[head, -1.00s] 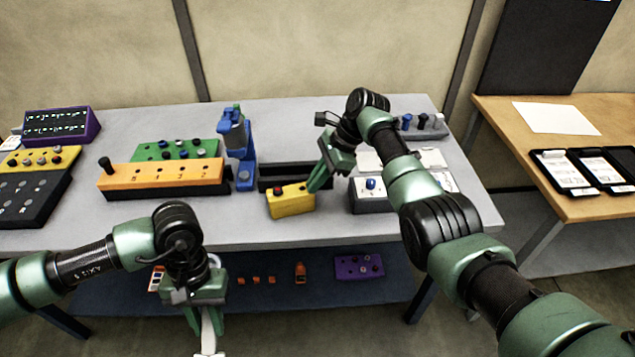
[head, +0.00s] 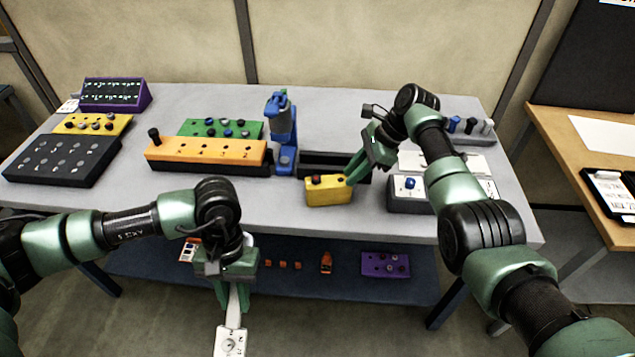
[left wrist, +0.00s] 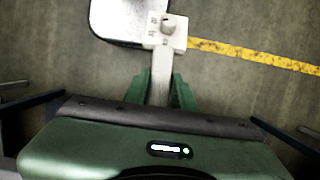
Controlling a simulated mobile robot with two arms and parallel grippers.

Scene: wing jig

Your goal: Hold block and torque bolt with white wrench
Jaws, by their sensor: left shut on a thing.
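A yellow block (head: 328,191) with a red bolt head (head: 316,180) on top sits near the front edge of the grey table. My right gripper (head: 354,176) is at the block's right end, its fingertips against or very close to it. I cannot tell whether they are closed on it. My left gripper (head: 232,300) is shut on the white wrench (head: 231,338) in front of the table, below its top. The wrench points down and has a dial; it also shows between the fingers in the left wrist view (left wrist: 166,32).
Behind the block are a black tray (head: 335,162) and a blue upright tool (head: 281,130). An orange rack (head: 205,152) is left of them, and a grey box (head: 408,200) with a blue knob is right. A lower shelf (head: 325,290) holds small parts.

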